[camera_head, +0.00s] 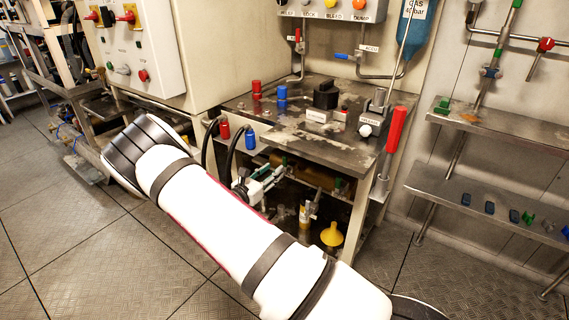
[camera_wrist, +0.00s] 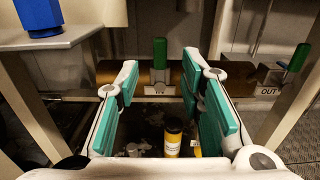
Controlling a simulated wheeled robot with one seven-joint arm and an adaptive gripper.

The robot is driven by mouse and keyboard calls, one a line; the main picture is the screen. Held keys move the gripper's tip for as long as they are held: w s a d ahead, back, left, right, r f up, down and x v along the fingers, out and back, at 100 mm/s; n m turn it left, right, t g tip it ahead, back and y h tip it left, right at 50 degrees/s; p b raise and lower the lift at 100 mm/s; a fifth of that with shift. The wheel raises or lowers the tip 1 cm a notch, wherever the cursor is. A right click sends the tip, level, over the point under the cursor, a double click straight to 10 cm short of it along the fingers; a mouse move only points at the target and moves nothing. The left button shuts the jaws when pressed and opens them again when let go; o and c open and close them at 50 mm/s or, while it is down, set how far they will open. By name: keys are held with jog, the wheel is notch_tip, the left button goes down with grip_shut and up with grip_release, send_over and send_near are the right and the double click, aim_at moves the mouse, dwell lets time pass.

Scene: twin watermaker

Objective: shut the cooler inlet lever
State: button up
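A green-handled lever (camera_wrist: 160,54) stands upright on a brown horizontal pipe or cylinder (camera_wrist: 112,70) in the wrist view. It is straight ahead, between and beyond my fingertips, and I see no contact. A second green lever (camera_wrist: 299,57), tilted, is at the right beside a plate marked OUT (camera_wrist: 267,91). My gripper (camera_wrist: 160,76) is open and empty, its teal pads apart. In the head view my gripper (camera_head: 262,183) is at the front opening under the metal bench, with the brown cylinder (camera_head: 315,176) behind it.
The bench (camera_head: 300,128) is above, with its legs at both sides. A blue fitting (camera_wrist: 39,14) is at upper left in the wrist view. A yellow-capped bottle (camera_wrist: 173,136) stands below, between my fingers. A yellow funnel (camera_head: 331,234) is on the lower shelf.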

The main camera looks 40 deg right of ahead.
aim_at(284, 161)
jog(key=b+x, duration=0.1)
jog(key=x, duration=0.7)
grip_shut()
